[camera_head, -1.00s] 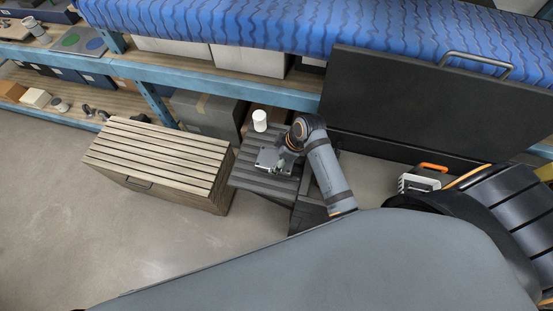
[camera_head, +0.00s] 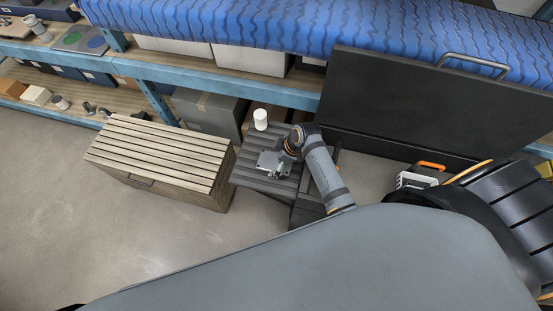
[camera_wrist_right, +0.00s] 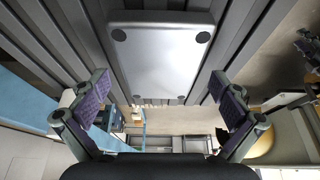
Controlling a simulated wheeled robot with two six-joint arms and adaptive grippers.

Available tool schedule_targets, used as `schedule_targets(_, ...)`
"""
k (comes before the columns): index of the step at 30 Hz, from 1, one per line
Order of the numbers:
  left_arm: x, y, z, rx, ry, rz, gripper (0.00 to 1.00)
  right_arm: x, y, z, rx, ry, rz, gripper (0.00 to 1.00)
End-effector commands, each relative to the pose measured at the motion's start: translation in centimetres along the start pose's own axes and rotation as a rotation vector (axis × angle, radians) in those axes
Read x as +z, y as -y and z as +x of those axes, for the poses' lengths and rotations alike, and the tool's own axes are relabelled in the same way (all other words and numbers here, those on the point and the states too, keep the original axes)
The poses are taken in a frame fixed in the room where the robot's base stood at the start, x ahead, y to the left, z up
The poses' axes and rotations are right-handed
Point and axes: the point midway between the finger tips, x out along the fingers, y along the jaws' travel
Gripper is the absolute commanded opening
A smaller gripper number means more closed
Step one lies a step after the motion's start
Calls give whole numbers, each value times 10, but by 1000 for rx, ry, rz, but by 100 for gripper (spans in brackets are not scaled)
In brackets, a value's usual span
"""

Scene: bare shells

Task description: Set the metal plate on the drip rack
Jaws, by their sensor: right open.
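The metal plate (camera_head: 268,159), a silver rectangle, lies flat on the dark grey slatted rack (camera_head: 248,178). The wrist view shows the plate (camera_wrist_right: 162,62) with a dark round pad at each visible corner, the slats (camera_wrist_right: 70,45) running on both sides of it. My right gripper (camera_head: 279,172) is at the plate's near side. In the wrist view the right gripper's fingers (camera_wrist_right: 160,100) are spread wide, with nothing between them, apart from the plate. My arm hides part of the rack's right side. My left gripper is not in view.
A white cylinder (camera_head: 261,119) stands at the rack's back edge. A wooden slatted chest (camera_head: 160,157) is to the left. A black panel (camera_head: 425,105) with a handle rises behind on the right. Blue-edged shelving (camera_head: 225,82) runs along the back.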

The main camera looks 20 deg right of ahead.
Motion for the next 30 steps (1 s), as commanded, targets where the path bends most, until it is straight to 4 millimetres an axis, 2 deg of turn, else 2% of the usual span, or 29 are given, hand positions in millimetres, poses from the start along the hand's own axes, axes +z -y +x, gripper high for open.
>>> schedule_targets(6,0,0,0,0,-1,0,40,0,0,-1,0,0,0,100)
schedule_targets(9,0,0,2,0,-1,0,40,0,-1,-8,3,-1,0,100)
schedule_targets(11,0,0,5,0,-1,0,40,0,-1,-18,4,-1,0,100)
schedule_targets(21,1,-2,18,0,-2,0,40,0,-1,-98,4,1,-4,100)
schedule_targets(25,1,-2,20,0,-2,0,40,0,-1,-115,4,1,-1,100)
schedule_targets(30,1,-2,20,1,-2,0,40,-1,0,-123,0,1,-1,100)
